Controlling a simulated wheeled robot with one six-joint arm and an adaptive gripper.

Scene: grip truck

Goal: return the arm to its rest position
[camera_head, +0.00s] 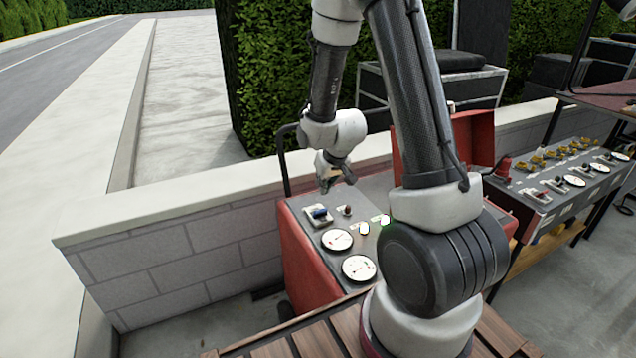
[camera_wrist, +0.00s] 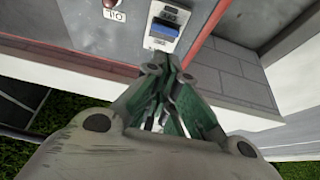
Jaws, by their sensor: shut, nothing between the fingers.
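My arm rises from its base on a wooden slatted deck and bends over toward a red control box. My gripper (camera_head: 326,186) hangs at the end of the arm, over the far left corner of the box's grey panel. In the wrist view my gripper (camera_wrist: 172,75) is shut and empty, its green and grey fingers together. The fingertips lie just below a blue rocker switch (camera_wrist: 168,30) in that picture. I cannot tell whether they touch the panel. The blue switch also shows in the head view (camera_head: 319,213), close under my gripper.
The red control box (camera_head: 310,262) carries two round gauges (camera_head: 337,240) and lit buttons. A low block wall (camera_head: 190,262) runs behind it. A second panel (camera_head: 560,180) with yellow knobs stands at the right. A hedge (camera_head: 275,75) and dark cases stand behind the wall.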

